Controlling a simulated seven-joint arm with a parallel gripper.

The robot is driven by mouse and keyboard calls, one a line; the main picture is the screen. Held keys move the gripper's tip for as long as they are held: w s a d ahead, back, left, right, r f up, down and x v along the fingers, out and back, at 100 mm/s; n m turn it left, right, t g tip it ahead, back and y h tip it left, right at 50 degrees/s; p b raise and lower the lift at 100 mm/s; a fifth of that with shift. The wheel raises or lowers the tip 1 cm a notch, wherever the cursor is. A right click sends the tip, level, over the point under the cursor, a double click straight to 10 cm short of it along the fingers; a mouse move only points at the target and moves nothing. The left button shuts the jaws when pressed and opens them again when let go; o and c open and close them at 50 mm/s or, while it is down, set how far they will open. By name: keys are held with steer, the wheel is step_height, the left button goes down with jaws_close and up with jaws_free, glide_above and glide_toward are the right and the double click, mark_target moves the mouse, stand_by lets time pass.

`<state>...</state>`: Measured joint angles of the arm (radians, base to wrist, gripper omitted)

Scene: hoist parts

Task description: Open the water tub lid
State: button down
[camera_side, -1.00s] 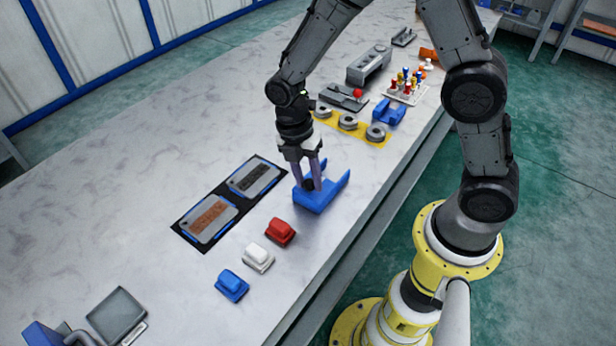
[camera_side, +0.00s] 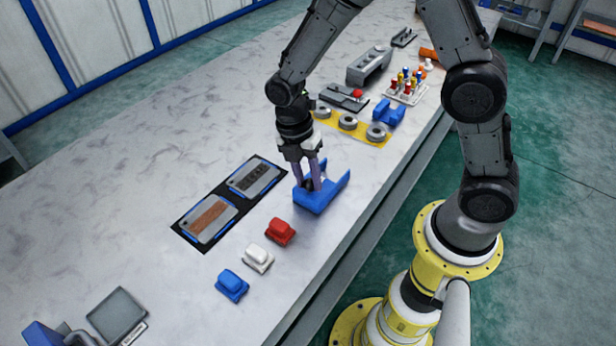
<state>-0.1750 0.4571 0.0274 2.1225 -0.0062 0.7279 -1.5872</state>
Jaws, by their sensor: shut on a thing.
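My gripper (camera_side: 314,176) points down into a blue U-shaped cradle (camera_side: 322,198) near the middle of the table. Its fingers are shut on a small dark part (camera_side: 308,184) that sits inside the cradle and is mostly hidden by the fingers and the cradle wall. A grey square box with a flat top (camera_side: 117,312) stands at the lower left, well away from my gripper. I cannot tell whether it is the water tub; no lid is clearly marked.
Red (camera_side: 281,231), white (camera_side: 258,257) and blue (camera_side: 232,285) blocks stand in a row. A black mat (camera_side: 182,229) holds two grey plates. A yellow strip (camera_side: 363,139) with grey rings, a second blue cradle (camera_side: 389,112) and a peg rack (camera_side: 408,95) lie farther back. The left tabletop is bare.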

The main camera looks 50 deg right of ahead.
stand_by(0.5)
steer(key=d, duration=0.7)
steer(key=shift+w, duration=0.1)
steer(key=c, duration=0.5)
jaws_free()
steer(key=shift+c, duration=0.2)
step_height(320, 180, up, 14)
steer(key=w, duration=0.2)
steer(key=shift+w+a+f, duration=0.15)
steer(key=shift+w+a, duration=0.1)
steer(key=shift+a, duration=0.05)
